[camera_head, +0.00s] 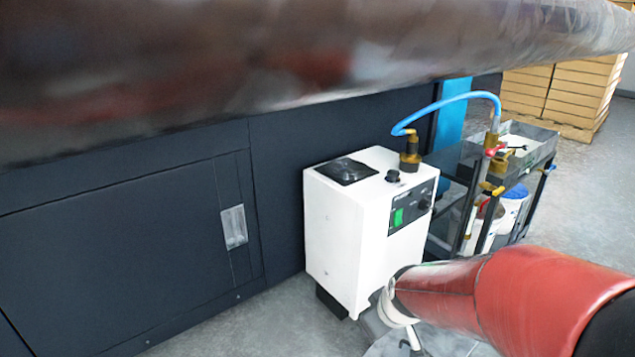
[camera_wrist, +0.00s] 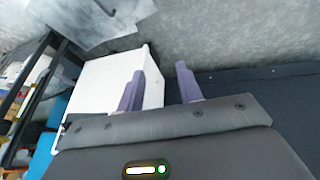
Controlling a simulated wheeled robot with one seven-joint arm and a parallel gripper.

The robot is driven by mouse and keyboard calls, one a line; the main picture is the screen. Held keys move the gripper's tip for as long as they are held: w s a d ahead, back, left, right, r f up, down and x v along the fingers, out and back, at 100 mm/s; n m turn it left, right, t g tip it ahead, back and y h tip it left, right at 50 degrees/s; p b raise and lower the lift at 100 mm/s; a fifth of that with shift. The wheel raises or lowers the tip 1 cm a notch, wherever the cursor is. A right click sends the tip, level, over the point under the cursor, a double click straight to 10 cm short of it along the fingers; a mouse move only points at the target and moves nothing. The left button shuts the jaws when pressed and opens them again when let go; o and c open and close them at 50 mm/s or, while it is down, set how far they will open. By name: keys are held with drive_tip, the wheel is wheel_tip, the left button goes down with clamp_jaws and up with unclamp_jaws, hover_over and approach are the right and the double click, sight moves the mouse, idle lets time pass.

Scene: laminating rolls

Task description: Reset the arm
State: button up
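My gripper (camera_wrist: 160,72) shows in the wrist view as a dark grey body with two purple fingers. The fingers stand apart with nothing between them, so it is open and empty. Behind the fingers are a white box (camera_wrist: 96,82) and a dark panel. I cannot see the gripper's fingers in the head view. There the white box (camera_head: 340,235) stands on the floor in front of a dark cabinet (camera_head: 110,235).
A large dark glossy roll (camera_head: 300,50) spans the top of the head view. A blue hose (camera_head: 445,102) rises from the box's brass fitting. A black cart (camera_head: 535,160) stands right of it. Stacked cardboard boxes (camera_head: 570,95) stand behind. Grey floor (camera_head: 590,210) is clear at right.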

drive_tip(key=s+d+r+m+h, duration=0.1)
drive_tip(key=s+d+r+m, duration=0.15)
drive_tip(key=s+r, duration=0.4)
drive_tip(key=s+d+r+m, duration=0.1)
drive_tip(key=s+r+m, duration=0.3)
drive_tip(key=s+r, duration=0.3)
wheel_tip(320, 180, up, 11)
drive_tip(key=s+p, duration=0.2)
drive_tip(key=p, duration=1)
drive_tip(key=shift+a+t, duration=0.2)
drive_tip(key=shift+t, duration=0.1)
